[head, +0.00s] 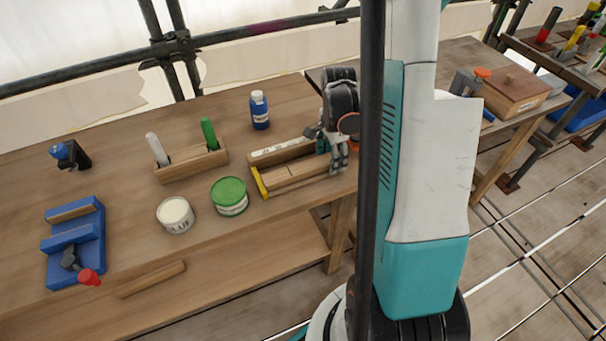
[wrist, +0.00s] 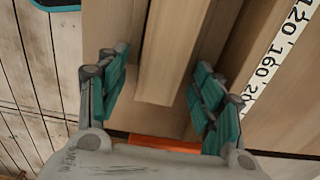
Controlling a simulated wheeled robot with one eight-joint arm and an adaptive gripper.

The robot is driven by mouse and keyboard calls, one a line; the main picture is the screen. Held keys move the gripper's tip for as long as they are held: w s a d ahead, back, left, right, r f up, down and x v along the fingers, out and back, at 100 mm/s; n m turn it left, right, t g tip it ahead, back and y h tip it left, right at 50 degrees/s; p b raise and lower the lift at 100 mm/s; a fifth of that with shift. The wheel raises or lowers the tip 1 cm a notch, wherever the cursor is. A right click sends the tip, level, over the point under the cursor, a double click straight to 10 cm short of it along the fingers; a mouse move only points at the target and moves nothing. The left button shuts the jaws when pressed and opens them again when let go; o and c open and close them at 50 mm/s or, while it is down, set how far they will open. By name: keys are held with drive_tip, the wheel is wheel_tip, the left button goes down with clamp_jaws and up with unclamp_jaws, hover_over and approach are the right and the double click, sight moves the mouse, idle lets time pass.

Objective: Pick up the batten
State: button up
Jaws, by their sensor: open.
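A pale wooden strip, which looks like the batten (wrist: 172,45), lies in a wooden measuring fixture; the head view shows it (head: 292,172) too. My gripper (wrist: 160,88) is open above the fixture's right end, its teal finger pads on either side of the strip with gaps showing. I cannot tell how far the fingertips reach down beside it. In the head view my gripper (head: 333,145) is partly hidden behind a dark pole. Another loose wooden strip (head: 152,279) lies near the bench's front edge, left of the fixture.
The fixture has a white ruler (wrist: 275,55) along one side and a yellow end piece (head: 260,183).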

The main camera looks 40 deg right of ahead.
drive_tip(key=c, duration=1.3)
drive_tip(key=shift+o, duration=0.2)
wheel_tip(320, 180, up, 20)
drive_tip(key=p, duration=0.7)
drive_tip(key=shift+f, duration=0.1)
